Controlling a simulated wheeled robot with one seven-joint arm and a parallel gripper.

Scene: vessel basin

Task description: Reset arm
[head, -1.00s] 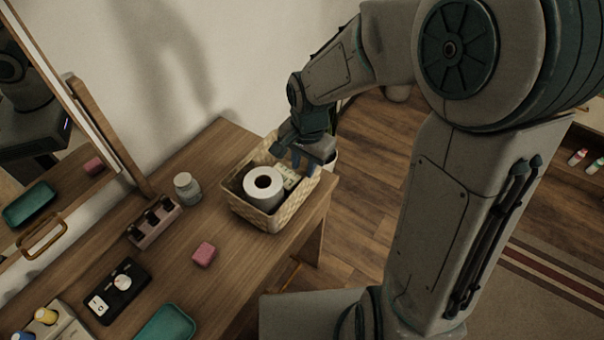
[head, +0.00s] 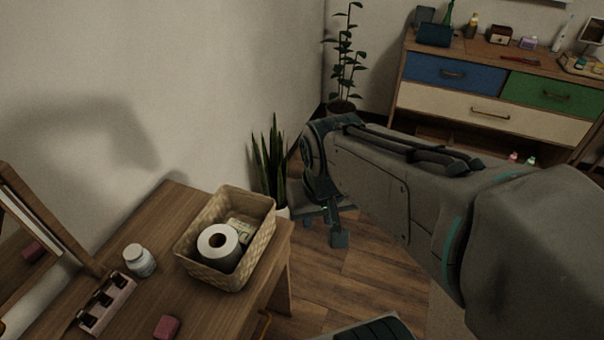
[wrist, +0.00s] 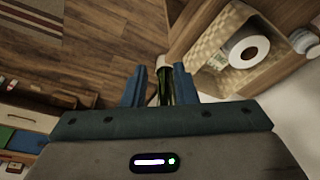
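In the head view my arm is folded and stretches across the right half, with its forearm in front of the floor and the far dresser. My gripper is mostly hidden behind the arm there. In the wrist view my gripper (wrist: 159,88) shows two blue fingers set apart with nothing held between them. The potted snake plant shows beyond the gap. The wicker basket (head: 262,240) stands on the wooden table, apart from my gripper. It holds a toilet paper roll (head: 217,243), also in the wrist view (wrist: 246,50).
On the table (head: 150,215) are a white jar (head: 140,261), a bottle rack (head: 107,305) and a pink block (head: 167,327). A mirror leans at left. The snake plant (head: 270,165) stands beyond the table. A dresser (head: 490,85) with several small items stands at the back. Floor between is open.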

